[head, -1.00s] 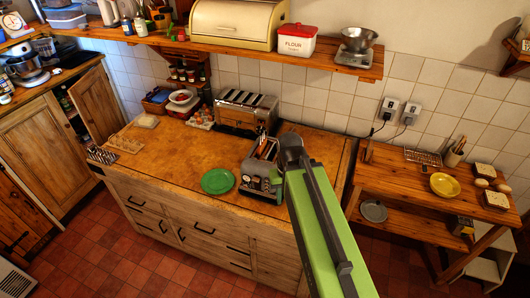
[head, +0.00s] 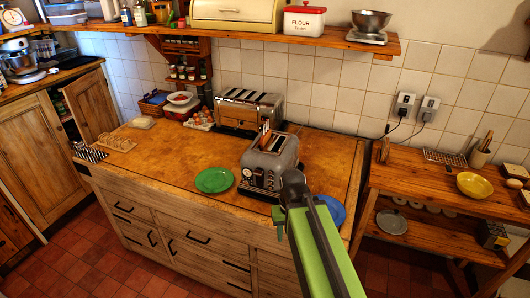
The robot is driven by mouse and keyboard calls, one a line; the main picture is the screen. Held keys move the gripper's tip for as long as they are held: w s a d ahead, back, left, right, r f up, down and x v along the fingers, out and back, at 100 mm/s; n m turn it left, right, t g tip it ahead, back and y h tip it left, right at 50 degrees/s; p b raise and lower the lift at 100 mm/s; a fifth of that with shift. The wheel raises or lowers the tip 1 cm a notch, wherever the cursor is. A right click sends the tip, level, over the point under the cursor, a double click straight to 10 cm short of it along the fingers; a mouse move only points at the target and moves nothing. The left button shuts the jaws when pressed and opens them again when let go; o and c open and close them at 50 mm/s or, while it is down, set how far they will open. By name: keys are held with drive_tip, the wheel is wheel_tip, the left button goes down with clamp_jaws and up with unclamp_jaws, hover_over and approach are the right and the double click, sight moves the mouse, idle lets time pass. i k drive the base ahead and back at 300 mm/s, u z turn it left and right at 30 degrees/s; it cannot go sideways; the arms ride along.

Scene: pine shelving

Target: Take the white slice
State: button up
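A pale, squarish slice-like item (head: 141,122) lies at the back left of the wooden counter (head: 165,150); I cannot tell surely that it is the white slice. A brown slice (head: 264,138) sticks up from the front metal toaster (head: 267,168). My gripper (head: 292,186) is at the end of my green arm, in front of the toaster's right side in the picture. Its fingers are not clear, so I cannot see whether it is open or holds anything.
A green plate (head: 214,180) lies left of the toaster, and a blue plate (head: 334,209) shows partly behind my arm. A second toaster (head: 240,110) stands behind. A side table (head: 420,190) at right holds a yellow bowl (head: 474,184). A shelf (head: 270,37) overhangs the back.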

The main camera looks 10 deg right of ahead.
sight(266, 137)
drive_tip(key=u, duration=0.2)
drive_tip(key=k, duration=0.15)
drive_tip(key=u, duration=3.3)
drive_tip(key=k, duration=1.2)
drive_tip(key=z, duration=1.2)
drive_tip(key=i, duration=1)
drive_tip(key=u, duration=0.15)
